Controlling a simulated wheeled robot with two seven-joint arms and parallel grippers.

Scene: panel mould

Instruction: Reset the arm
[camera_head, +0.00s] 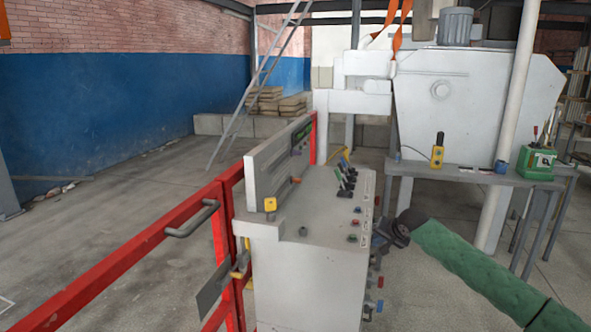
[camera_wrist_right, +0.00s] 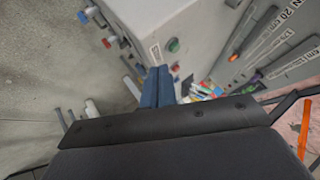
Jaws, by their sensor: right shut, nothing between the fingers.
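My right arm comes in from the lower right of the head view in a green sleeve. My right gripper (camera_head: 385,233) is at its end, beside the right side of the grey control console (camera_head: 300,255). In the right wrist view the blue fingers of the right gripper (camera_wrist_right: 157,88) are together with nothing between them. They point at the console (camera_wrist_right: 160,20), close to its side; I cannot tell whether they touch it. My left gripper is not in view.
Levers (camera_head: 345,180) and buttons stand on the console top. A red railing (camera_head: 130,258) runs along its left. A grey table (camera_head: 470,174) carries a green box (camera_head: 538,163) and a yellow pendant (camera_head: 437,155). Open floor lies at the left.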

